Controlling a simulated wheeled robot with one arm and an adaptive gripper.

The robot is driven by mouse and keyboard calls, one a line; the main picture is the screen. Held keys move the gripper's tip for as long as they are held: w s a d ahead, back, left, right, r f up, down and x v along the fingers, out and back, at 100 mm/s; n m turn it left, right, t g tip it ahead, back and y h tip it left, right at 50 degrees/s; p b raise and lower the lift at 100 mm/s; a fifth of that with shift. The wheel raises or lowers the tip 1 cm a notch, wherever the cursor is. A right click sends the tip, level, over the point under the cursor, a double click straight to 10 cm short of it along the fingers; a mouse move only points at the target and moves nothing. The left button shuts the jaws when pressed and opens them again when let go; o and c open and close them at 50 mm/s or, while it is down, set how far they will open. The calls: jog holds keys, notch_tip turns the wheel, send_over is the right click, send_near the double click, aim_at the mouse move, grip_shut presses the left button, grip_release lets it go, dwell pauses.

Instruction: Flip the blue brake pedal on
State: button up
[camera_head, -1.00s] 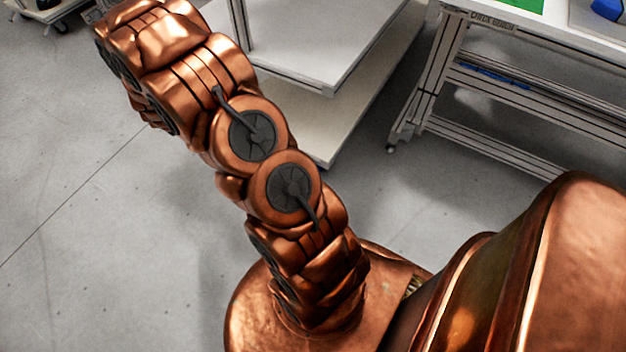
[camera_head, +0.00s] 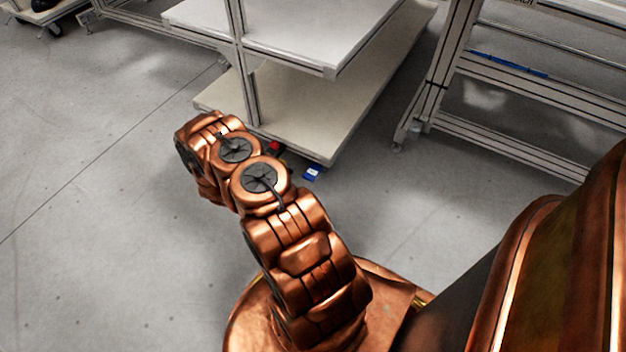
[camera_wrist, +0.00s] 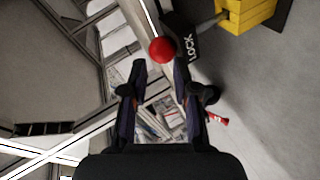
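A small blue piece with a white mark (camera_head: 312,173), which looks like the blue brake pedal, shows low by the near corner of the shelf unit in the head view. I cannot tell whether it is flipped on or off. I do not make out anything blue there in the wrist view. My gripper (camera_wrist: 160,64) is open, its two dark fingers apart with nothing held. A red ball-shaped knob (camera_wrist: 162,50) shows just beyond the fingertips, beside a black block marked LOCK (camera_wrist: 190,42). My arm hides the gripper in the head view.
The white shelf unit (camera_head: 300,137) stands behind my arm, with a red part (camera_head: 275,147) low at its corner. A workbench frame (camera_head: 500,110) stands to the right. A yellow block (camera_wrist: 245,12) is at the wrist view's top. Grey floor is clear at left.

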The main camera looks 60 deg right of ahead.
aim_at(310, 177)
jog(key=s+d+f+n+g+h+b, duration=0.2)
jog(key=s+f+h+b, duration=0.25)
jog(key=s+f, duration=0.7)
jog(key=shift+g, duration=0.4)
jog(key=shift+s+d+r+b, duration=0.15)
jog(key=shift+s+d+b, duration=0.25)
jog(key=shift+d+b, duration=0.55)
jog(key=shift+s+d+r+b, duration=0.2)
jog(key=shift+s+d+b, duration=0.3)
jog(key=shift+d, duration=0.95)
jog(key=shift+s+d+r+b, duration=0.15)
jog(key=shift+s+d+b, duration=0.2)
jog(key=shift+d+b, duration=0.6)
jog(key=shift+d+p, duration=0.25)
jog(key=shift+p, duration=0.05)
grip_shut()
